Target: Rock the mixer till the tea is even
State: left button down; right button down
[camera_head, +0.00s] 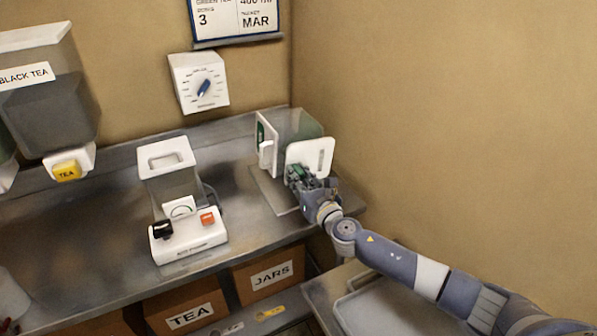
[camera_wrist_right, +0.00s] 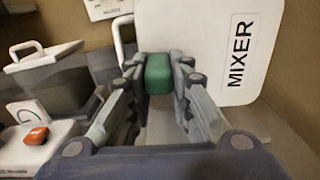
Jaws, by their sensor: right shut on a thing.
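The mixer (camera_head: 311,155) stands at the right end of the metal counter, a clear greenish box with white end plates. Its front white plate reads MIXER in the right wrist view (camera_wrist_right: 235,45). My right gripper (camera_head: 300,175) is at the front plate. In the right wrist view its fingers are shut on a green grip (camera_wrist_right: 158,74) in front of the plate. The tea inside is mostly hidden by the plate, so its evenness cannot be told. My left gripper is not in view.
A white dispenser (camera_head: 188,240) with black and orange controls stands left of the mixer. A dial timer (camera_head: 199,83) hangs on the wall. A BLACK TEA hopper (camera_head: 40,115) hangs at left. Boxes marked TEA (camera_head: 185,308) and JARS (camera_head: 268,275) sit below the counter.

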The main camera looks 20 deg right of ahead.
jog(key=shift+d+f+n, duration=0.1)
jog(key=shift+f+n, duration=0.45)
jog(key=shift+n, duration=0.45)
jog(key=shift+d+f+n, duration=0.1)
jog(key=shift+f+n, duration=0.4)
jog(key=shift+n, duration=0.5)
jog(key=c, duration=1.4)
grip_release()
jog(key=shift+c, duration=0.2)
jog(key=s+d, duration=0.1)
jog(key=s, duration=1.1)
